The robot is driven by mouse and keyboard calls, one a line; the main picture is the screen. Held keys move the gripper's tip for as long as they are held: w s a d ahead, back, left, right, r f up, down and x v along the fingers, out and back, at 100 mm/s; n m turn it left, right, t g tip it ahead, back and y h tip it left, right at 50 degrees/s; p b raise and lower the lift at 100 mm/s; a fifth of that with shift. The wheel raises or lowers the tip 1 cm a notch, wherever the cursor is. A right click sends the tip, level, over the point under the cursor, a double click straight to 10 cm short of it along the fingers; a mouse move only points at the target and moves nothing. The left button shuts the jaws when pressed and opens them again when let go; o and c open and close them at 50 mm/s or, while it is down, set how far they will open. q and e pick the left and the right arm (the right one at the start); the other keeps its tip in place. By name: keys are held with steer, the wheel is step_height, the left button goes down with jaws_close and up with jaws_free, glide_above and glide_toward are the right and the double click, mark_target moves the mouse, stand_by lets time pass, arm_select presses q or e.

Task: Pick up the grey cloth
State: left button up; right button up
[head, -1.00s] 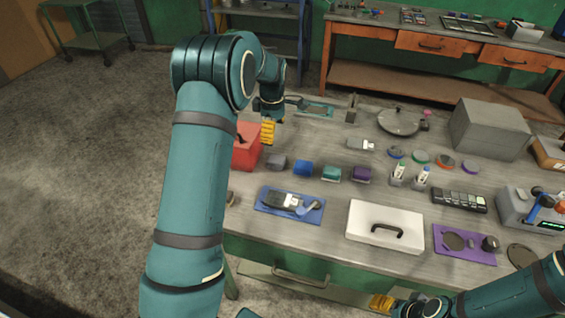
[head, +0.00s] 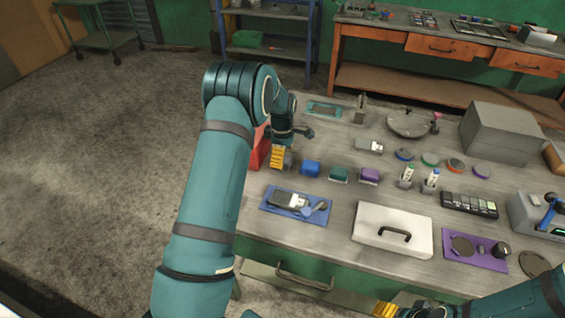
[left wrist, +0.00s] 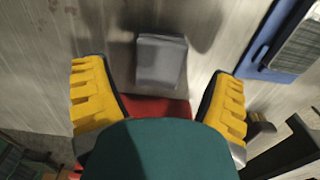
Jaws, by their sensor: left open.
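The grey cloth (left wrist: 160,62) is a small folded block on the metal bench top. In the left wrist view it lies ahead of my left gripper, between the lines of the two yellow fingers and apart from both. In the head view my left gripper (head: 278,158) is above the cloth's place and hides most of it. This gripper is open and empty. My right gripper (head: 385,309) shows only in part at the bottom edge, and its jaws cannot be made out.
Blue (head: 310,168), green (head: 339,175) and purple (head: 370,176) folded cloths lie in a row to the right. A red box (head: 257,152) stands close on the left. A blue mat with tools (head: 268,207) and a white case (head: 375,240) lie nearer the front.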

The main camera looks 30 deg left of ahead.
arm_select(q)
step_height(320, 180, down, 3)
steer(key=shift+r, duration=0.1)
steer(key=c, duration=1.3)
step_height(320, 180, up, 10)
steer(key=shift+p, duration=0.5)
steer(key=shift+o, duration=0.8)
